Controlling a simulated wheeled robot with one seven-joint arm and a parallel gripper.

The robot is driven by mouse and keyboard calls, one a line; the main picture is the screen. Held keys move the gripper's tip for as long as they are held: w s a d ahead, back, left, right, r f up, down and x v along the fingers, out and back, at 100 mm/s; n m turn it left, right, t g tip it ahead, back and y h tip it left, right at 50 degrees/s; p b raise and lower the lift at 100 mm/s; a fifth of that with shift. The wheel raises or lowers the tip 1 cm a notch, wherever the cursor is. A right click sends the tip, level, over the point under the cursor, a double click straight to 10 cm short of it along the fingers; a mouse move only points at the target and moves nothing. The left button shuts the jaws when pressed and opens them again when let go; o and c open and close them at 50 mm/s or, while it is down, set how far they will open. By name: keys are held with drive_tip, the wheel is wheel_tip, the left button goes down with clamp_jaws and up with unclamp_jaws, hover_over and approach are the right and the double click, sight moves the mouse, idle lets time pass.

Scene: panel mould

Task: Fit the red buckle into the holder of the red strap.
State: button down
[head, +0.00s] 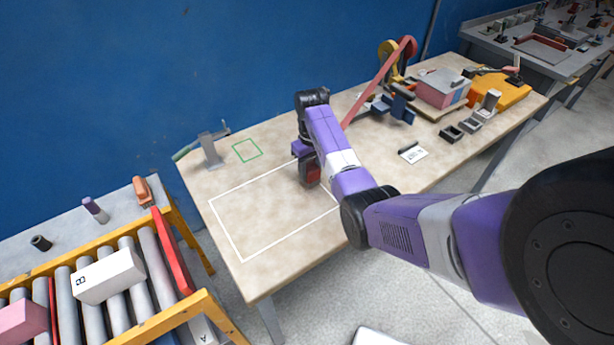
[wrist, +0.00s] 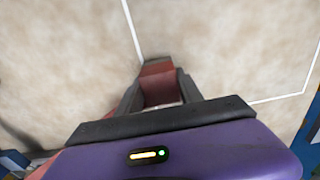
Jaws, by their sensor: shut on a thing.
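The red buckle (head: 312,174) is between the fingers of my gripper (head: 308,163), over the white-outlined area of the table. In the wrist view, my gripper (wrist: 160,90) is shut on the red buckle (wrist: 159,84), with one dark finger on each side. Red at the lower left of the wrist view (wrist: 65,160) looks like the strap. I cannot tell which part is the red strap's holder; my arm hides part of the table.
A green-handled clamp (head: 207,149) stands at the table's left edge by a green outlined square (head: 247,150). Blue and dark fixtures (head: 396,107), a pink-and-grey box (head: 442,88) and dark open blocks (head: 452,134) stand at the right. The white-outlined area (head: 255,215) is mostly bare.

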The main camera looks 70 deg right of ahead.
drive_tip(key=shift+f, duration=0.55)
drive_tip(key=shift+r, duration=0.15)
drive_tip(key=c, duration=0.8)
unclamp_jaws()
drive_tip(key=shift+o, duration=0.2)
